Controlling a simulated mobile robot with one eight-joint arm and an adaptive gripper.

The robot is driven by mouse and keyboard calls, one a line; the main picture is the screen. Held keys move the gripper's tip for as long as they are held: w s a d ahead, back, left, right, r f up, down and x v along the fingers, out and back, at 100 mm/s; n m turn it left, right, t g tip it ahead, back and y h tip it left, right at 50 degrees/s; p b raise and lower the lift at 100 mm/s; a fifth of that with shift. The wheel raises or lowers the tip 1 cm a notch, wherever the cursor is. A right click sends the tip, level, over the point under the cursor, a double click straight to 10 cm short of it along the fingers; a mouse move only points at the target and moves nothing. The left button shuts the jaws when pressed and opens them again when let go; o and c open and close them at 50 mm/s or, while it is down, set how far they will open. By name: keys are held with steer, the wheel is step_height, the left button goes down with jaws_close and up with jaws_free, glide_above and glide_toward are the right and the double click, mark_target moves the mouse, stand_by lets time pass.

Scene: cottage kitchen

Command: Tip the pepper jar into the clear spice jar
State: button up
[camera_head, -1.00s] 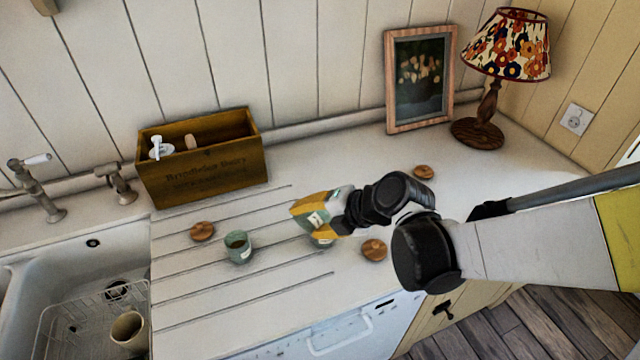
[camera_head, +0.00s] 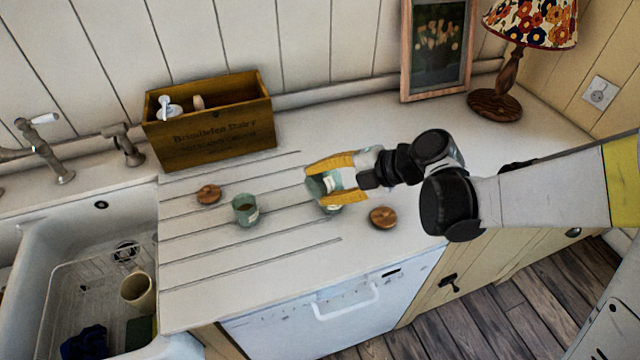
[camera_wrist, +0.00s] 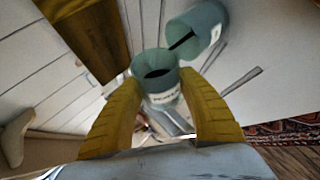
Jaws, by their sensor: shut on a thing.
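My gripper (camera_head: 335,178) is shut on a greenish glass jar (camera_head: 320,186) above the counter. In the wrist view this jar (camera_wrist: 160,88) sits between the yellow fingers, with dark contents and a white label too blurred to read surely.
Round wooden lids lie at left (camera_head: 208,194) and near the front edge (camera_head: 383,217). A wooden box (camera_head: 210,135) stands at the back, and the sink (camera_head: 100,270) is at left. A picture frame (camera_head: 404,60) and lamp (camera_head: 497,104) stand at back right. The front-left counter is clear.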

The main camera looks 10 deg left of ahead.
steer(key=shift+w+d+m+g+y+b, duration=0.15)
steer(key=shift+m+g+y+b, duration=0.15)
steer(key=shift+g+y+b, duration=0.15)
steer(key=shift+r+n+t+h+p, duration=0.4)
steer(key=shift+r+h+p, duration=0.2)
steer(key=shift+p, duration=0.4)
steer(key=shift+r+n+t+h+p, duration=0.3)
steer(key=shift+n+t+h+p, duration=0.15)
steer(key=shift+p, duration=0.2)
steer(key=shift+s+t, duration=0.2)
steer(key=shift+t, duration=0.1)
steer(key=shift+w+f+h, duration=0.25)
steer(key=shift+h, duration=0.05)
